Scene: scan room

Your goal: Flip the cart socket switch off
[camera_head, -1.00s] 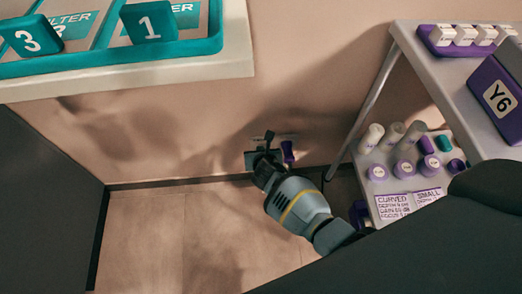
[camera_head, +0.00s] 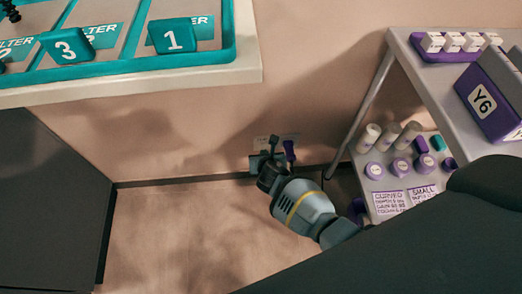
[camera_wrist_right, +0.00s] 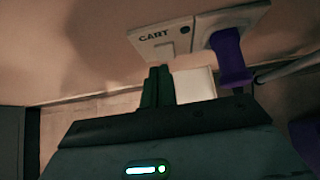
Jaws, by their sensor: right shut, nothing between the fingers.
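The cart socket is a pale wall plate marked CART (camera_wrist_right: 206,24), low on the wall; it also shows in the head view (camera_head: 291,138). A purple plug (camera_wrist_right: 230,57) sits in its right side, with a pale cable running right. A small dark round spot (camera_wrist_right: 185,30) shows on the plate near the lettering. I cannot make out the switch's position. My right gripper (camera_wrist_right: 157,73) is shut and empty, with its fingertips just below the plate's left part; whether they touch it I cannot tell. In the head view the right gripper (camera_head: 273,145) is left of the plug.
A counter with a teal filter tray (camera_head: 120,64) overhangs at upper left. A dark cabinet (camera_head: 50,205) stands below it. Open floor (camera_head: 185,235) lies between.

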